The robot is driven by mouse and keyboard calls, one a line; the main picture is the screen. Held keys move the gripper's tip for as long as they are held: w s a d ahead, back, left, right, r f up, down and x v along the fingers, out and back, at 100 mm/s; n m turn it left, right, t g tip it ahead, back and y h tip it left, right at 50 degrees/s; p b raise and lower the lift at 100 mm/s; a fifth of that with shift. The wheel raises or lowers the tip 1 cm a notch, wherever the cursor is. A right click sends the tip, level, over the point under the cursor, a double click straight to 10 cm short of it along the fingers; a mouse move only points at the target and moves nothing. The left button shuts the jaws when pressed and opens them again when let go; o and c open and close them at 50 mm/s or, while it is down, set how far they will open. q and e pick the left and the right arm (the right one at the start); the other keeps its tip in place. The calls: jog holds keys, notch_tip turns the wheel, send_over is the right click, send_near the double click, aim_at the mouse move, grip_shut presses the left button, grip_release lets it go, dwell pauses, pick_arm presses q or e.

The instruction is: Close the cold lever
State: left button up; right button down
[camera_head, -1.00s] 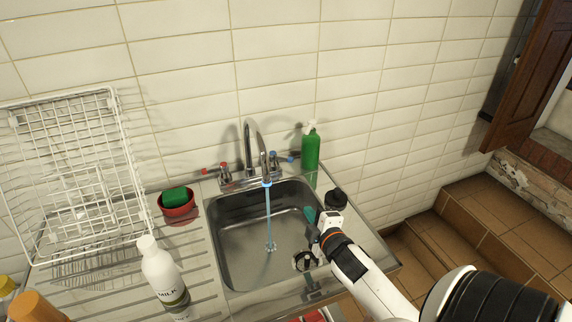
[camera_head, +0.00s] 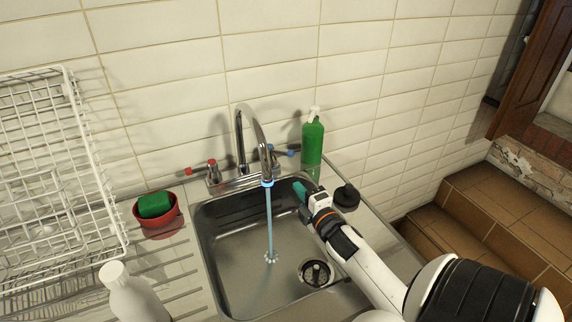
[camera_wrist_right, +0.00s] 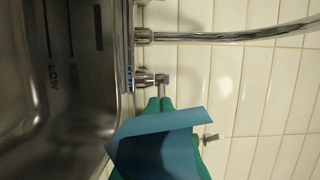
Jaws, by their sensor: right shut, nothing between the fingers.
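The cold lever (camera_head: 284,153) has blue markings and sits at the right of the chrome faucet (camera_head: 241,140), pointing right. Water (camera_head: 269,225) runs from the spout into the sink. My right gripper (camera_head: 300,188) is shut, its teal fingertips over the sink's back right part, below and right of the lever in the head view. In the right wrist view, the green fingertips (camera_wrist_right: 160,104) lie close to the cold valve (camera_wrist_right: 152,78); I cannot tell whether they touch it. The fingers hide part of the area behind. My left gripper is out of view.
A green soap bottle (camera_head: 313,142) stands right of the lever. A black stopper (camera_head: 347,196) sits on the right counter. The red hot lever (camera_head: 200,169), a red bowl (camera_head: 157,222) with a green sponge, a white dish rack (camera_head: 112,215) and a white bottle (camera_head: 130,297) are left.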

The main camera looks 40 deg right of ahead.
jog(key=p, duration=0.2)
send_near(284, 154)
jog(key=w+a, duration=0.2)
jog(key=w, duration=0.3)
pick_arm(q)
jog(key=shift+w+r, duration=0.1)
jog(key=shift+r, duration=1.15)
pick_arm(e)
jog(key=shift+w+d, duration=0.3)
jog(key=shift+d, duration=0.5)
jog(key=shift+w+d, duration=0.3)
jog(key=shift+d, duration=0.5)
jog(key=shift+s+d+y, duration=0.15)
jog(key=shift+d+y, duration=0.05)
jog(key=shift+y, duration=0.1)
